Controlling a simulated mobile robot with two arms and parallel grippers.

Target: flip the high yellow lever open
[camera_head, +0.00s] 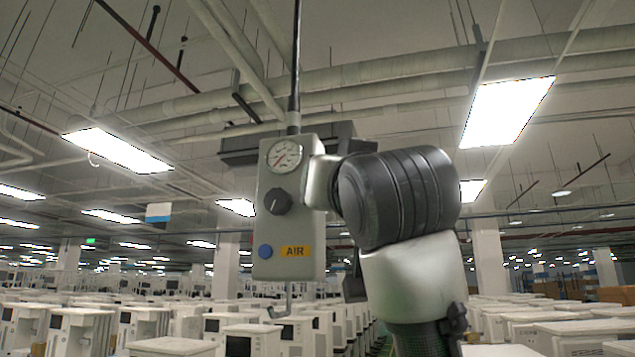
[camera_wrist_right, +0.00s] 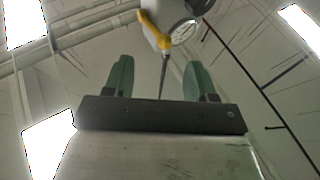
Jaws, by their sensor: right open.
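The yellow lever (camera_wrist_right: 152,27) shows at the top of the right wrist view, beside a pale body with a round gauge (camera_wrist_right: 183,30). My right gripper (camera_wrist_right: 157,65) is open in that view. Its two green fingers stand apart with nothing gripped between them, and the lever is beyond their tips. In the head view, my right arm comes up in front of and beside a grey box (camera_head: 290,235) with a gauge, a black knob, a blue button and a yellow AIR label. The lever and right fingers cannot be made out there. My left gripper is not in view.
Ceiling pipes and light panels (camera_head: 507,110) are overhead. Many white carts (camera_head: 172,346) fill the floor behind. The air left of the box looks clear.

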